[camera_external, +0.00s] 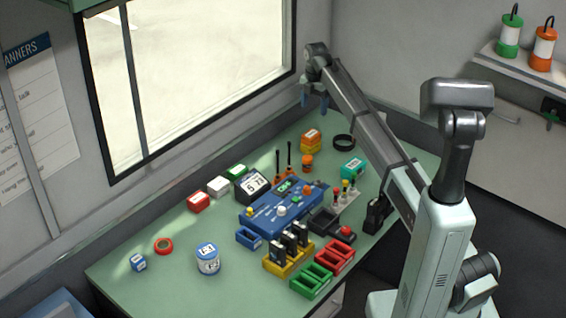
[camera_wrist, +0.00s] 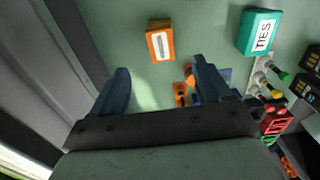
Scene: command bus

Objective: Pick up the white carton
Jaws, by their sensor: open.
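The white carton (camera_external: 218,186) sits on the green desk near the window wall, between a red box (camera_external: 199,202) and a green-topped box (camera_external: 236,172). It does not show in the wrist view. My gripper (camera_external: 313,97) is raised above the far end of the desk, well right of and beyond the carton. In the wrist view my gripper (camera_wrist: 160,68) has its two blue fingers wide apart with nothing held between them.
An orange box (camera_external: 311,139) stands on the desk below my gripper, with a teal box (camera_external: 353,167) nearby. A display (camera_external: 252,184) and a blue console (camera_external: 281,209) stand right of the carton. The desk's front left is mostly clear around a white-and-blue tub (camera_external: 208,260).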

